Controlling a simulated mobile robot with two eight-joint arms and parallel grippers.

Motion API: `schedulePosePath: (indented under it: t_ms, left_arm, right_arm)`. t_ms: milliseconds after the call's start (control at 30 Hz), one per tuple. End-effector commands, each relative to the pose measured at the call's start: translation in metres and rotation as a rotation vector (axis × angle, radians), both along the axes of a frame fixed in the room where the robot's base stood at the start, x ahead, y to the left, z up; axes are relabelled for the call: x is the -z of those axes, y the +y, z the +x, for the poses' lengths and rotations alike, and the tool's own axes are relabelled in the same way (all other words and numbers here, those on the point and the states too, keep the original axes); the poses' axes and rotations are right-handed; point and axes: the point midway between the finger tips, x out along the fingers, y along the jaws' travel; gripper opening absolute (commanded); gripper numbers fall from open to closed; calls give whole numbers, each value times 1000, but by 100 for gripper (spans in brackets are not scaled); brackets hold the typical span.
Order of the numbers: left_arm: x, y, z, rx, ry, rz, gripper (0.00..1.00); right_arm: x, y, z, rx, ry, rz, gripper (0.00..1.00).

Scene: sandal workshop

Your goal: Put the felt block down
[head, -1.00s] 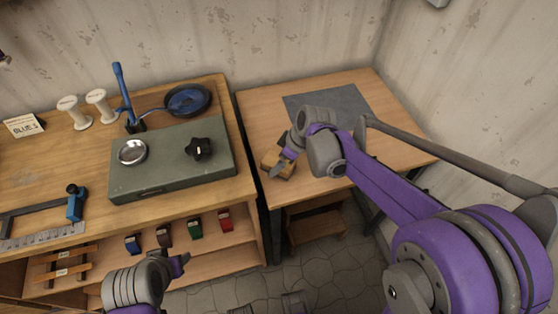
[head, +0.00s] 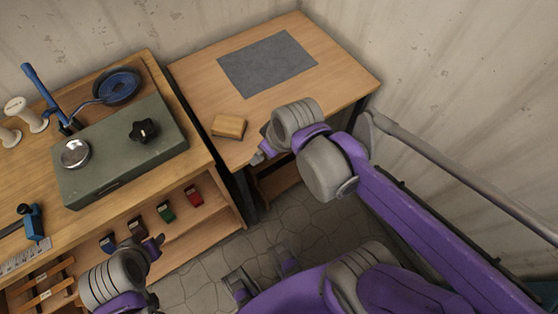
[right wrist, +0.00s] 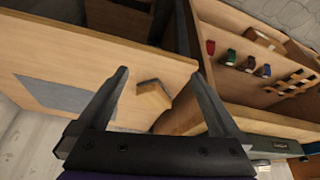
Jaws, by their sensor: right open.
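The felt block (head: 229,126), a small tan wooden block, lies on the right-hand table near its front left edge. In the right wrist view the block (right wrist: 153,97) shows a dark strip along one side and appears between the fingers, untouched. My right gripper (head: 262,152) is at the table's front edge, to the right of the block and apart from it. In the right wrist view my right gripper (right wrist: 160,73) is open and empty. My left gripper (head: 156,245) is low at the left, in front of the workbench shelf; its finger gap is unclear.
A grey mat (head: 267,64) lies on the right-hand table (head: 335,75), with bare wood around it. The left workbench holds a green box (head: 120,155) with a black knob, a metal dish (head: 75,153) and a blue pan (head: 118,86). Small coloured items sit on its shelf.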

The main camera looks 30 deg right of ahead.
Motion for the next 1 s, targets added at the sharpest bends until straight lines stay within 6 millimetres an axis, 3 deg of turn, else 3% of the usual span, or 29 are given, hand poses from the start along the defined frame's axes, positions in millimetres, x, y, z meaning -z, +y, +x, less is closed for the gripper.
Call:
schedulePosePath:
  t_ms: [33,100,200,567,667,900,1000]
  left_arm:
    - [0,0,0,0,0,0,50]
    - [0,0,0,0,0,0,50]
    - [0,0,0,0,0,0,50]
    - [0,0,0,0,0,0,50]
    - [-8,0,2,0,-3,0,50]
    - [-55,0,14,0,-26,0,50]
    - [-54,0,14,0,-26,0,50]
  right_arm:
    - [9,-1,-18,62,-12,2,100]
    - [19,-4,-35,141,-29,9,100]
    - [29,-6,-49,218,-50,20,100]
    - [33,-8,-55,259,-59,27,100]
    - [25,-8,-53,259,-62,28,100]
    - [-22,-8,-41,258,-85,30,100]
    - [-20,-8,-41,258,-84,30,100]
